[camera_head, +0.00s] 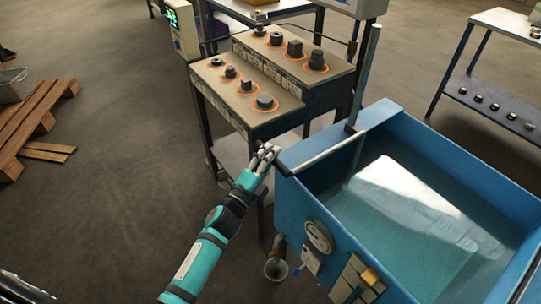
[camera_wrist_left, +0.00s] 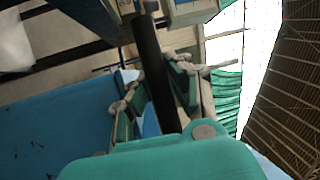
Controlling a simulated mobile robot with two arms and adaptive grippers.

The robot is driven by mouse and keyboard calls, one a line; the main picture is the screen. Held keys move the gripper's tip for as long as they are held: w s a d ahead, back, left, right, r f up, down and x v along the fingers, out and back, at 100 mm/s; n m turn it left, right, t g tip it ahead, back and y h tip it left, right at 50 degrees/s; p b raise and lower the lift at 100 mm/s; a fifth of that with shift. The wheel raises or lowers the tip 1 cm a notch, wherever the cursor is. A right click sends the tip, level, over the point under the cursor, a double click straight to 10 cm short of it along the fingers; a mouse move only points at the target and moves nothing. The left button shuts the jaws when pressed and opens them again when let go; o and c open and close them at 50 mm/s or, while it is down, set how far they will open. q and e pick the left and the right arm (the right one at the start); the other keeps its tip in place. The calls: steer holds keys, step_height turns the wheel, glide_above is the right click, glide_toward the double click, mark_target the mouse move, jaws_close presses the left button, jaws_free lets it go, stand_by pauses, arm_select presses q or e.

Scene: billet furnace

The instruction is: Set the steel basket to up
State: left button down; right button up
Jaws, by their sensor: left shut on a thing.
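The blue quench tank (camera_head: 300,207) stands at the right, filled with clear teal water. A grey lever bar (camera_head: 325,152) lies across its near-left corner, joined to an upright post (camera_head: 367,70) at the tank's back rim. My left gripper (camera_head: 266,158) is at the bar's dark outer end, just left of the tank. In the left wrist view the dark bar (camera_wrist_left: 152,65) runs between the fingers of my left gripper (camera_wrist_left: 155,85), which is shut on it. A pale shape (camera_head: 415,205) shows in the water; I cannot tell whether it is the steel basket or a reflection.
A stepped rack (camera_head: 240,100) with several dark metal pieces stands behind my left gripper. Wooden pallets (camera_head: 35,125) lie at the left; the floor between is clear.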

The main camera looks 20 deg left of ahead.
stand_by(0.4)
arm_select(q)
step_height(320, 180, up, 24)
steer(key=p, duration=1.9)
steer(key=shift+f, duration=0.25)
steer(key=c, duration=1.2)
jaws_free()
steer(key=shift+o, duration=0.2)
steer(key=v, duration=1.2)
